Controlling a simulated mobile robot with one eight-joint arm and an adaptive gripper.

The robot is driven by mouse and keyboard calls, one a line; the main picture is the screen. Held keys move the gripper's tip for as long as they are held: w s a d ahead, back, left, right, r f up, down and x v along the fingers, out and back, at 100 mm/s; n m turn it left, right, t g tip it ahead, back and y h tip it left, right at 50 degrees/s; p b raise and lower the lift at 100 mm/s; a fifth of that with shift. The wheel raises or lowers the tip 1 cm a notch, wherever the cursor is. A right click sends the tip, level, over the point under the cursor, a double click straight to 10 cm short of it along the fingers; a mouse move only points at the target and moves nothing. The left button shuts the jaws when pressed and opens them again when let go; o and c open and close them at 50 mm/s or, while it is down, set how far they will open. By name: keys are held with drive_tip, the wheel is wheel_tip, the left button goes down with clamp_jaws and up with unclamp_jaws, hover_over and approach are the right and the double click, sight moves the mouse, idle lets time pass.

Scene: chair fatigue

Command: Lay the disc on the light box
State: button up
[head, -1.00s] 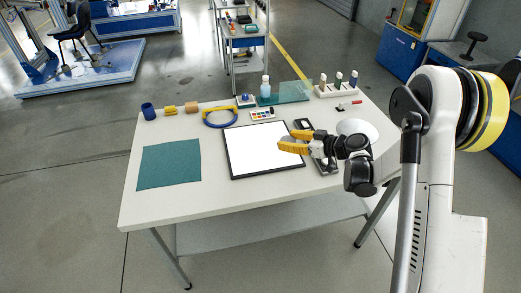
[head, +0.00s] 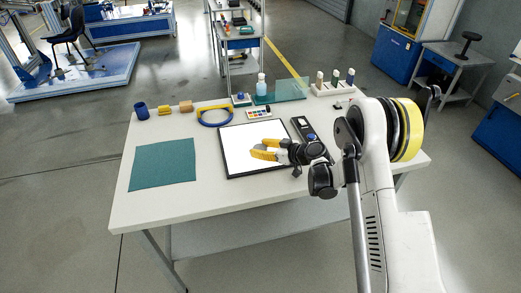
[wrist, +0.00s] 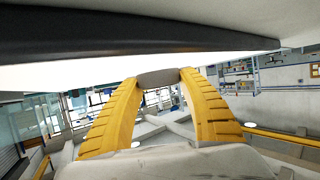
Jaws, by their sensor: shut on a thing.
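The light box (head: 238,138) lies flat on the white table, a bright white panel in a thin black frame. It also shows across the top of the wrist view, with its dark frame edge (wrist: 130,42) and glowing panel. My gripper (head: 256,149) is over the right half of the panel, its yellow fingers pointing left. In the wrist view my gripper (wrist: 158,78) is shut on the grey disc (wrist: 158,77), held between the fingertips close to the panel. I cannot tell whether the disc touches the panel. The disc is not clearly visible in the head view.
A green mat (head: 163,165) lies left of the light box. A blue-and-yellow band (head: 214,116), a colour card (head: 258,113) and a bottle (head: 261,86) stand behind it. A dark device (head: 306,128) lies close on its right. The table's front left is bare.

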drive_tip(key=o, duration=1.2)
drive_tip(key=shift+r, duration=0.1)
